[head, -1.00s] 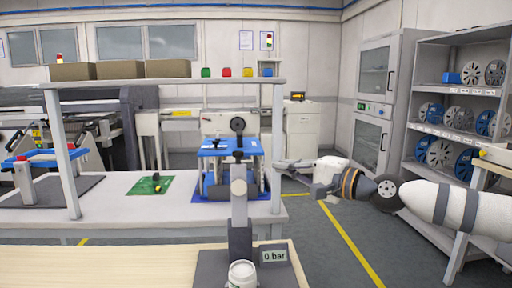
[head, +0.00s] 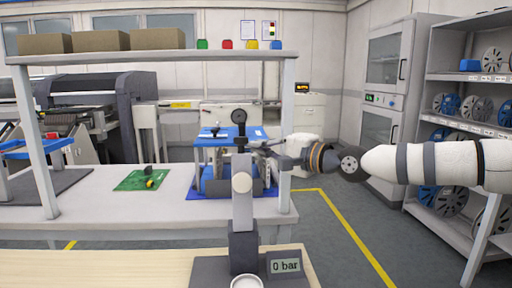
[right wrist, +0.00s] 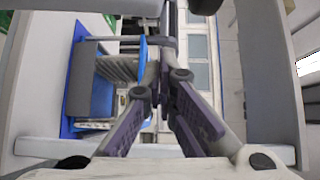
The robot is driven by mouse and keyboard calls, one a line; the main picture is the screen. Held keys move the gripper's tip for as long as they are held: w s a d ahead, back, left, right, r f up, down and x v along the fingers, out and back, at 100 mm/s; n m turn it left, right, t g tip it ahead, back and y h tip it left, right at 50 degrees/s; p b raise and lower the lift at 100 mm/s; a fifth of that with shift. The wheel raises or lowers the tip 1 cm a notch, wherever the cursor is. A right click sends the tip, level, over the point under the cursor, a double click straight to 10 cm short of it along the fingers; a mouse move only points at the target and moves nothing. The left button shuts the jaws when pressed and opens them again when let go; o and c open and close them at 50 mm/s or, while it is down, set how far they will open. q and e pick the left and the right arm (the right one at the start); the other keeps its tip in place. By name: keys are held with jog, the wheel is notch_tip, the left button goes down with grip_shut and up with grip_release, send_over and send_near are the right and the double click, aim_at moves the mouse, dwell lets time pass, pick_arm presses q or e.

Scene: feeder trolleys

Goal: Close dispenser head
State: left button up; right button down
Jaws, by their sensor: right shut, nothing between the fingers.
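The dispenser stands on the wooden table in front of me. Its grey upright part (head: 242,205) has a round pale disc at mid-height and points straight up. A white cup (head: 246,282) sits at its foot, partly cut off by the frame's bottom edge. My right gripper (head: 258,147) reaches in from the right, shut and empty, just right of the top of the upright part. I cannot tell whether they touch. In the right wrist view its fingers (right wrist: 167,55) come together, with nothing seen between them. My left gripper is out of view.
A fixture with a blue top (head: 225,138) stands behind the dispenser on a blue mat. A display (head: 285,266) reads 0 bar. A shelf frame (head: 288,105) rises on the bench. A green board (head: 145,179) lies left.

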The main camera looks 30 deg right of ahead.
pick_arm(q)
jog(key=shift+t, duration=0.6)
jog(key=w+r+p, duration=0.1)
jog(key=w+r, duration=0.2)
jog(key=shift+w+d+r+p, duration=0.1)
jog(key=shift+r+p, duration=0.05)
jog(key=shift+p, duration=0.15)
pick_arm(e)
jog(key=shift+s+a+r+t, duration=0.3)
jog(key=shift+s+a+r, duration=0.7)
jog(key=shift+s+r, duration=0.15)
